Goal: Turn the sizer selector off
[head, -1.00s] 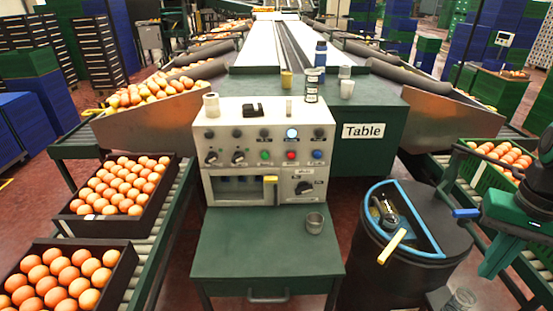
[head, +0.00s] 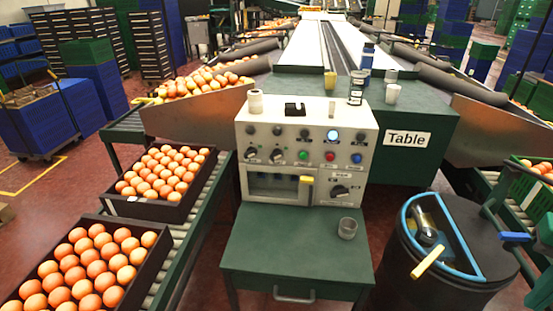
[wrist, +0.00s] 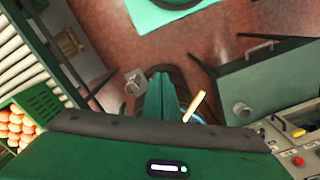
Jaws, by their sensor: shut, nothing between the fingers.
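The grey control panel (head: 300,120) stands on a green stand in the head view's middle. It carries two small black rotary knobs at left, (head: 250,153) and (head: 277,155), and one larger black selector knob (head: 340,191) at lower right. The labels are too small to read, so I cannot tell which is the sizer selector or its setting. In the wrist view my gripper (wrist: 160,80) is shut and empty, pointing down over the bin, left of the panel. The panel's edge also shows at right in that view (wrist: 280,142).
A metal cup (head: 347,228) stands on the green stand (head: 275,255). A dark bin (head: 455,275) with a blue rim and yellow-handled tool is at right. Small containers stand on and behind the panel.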

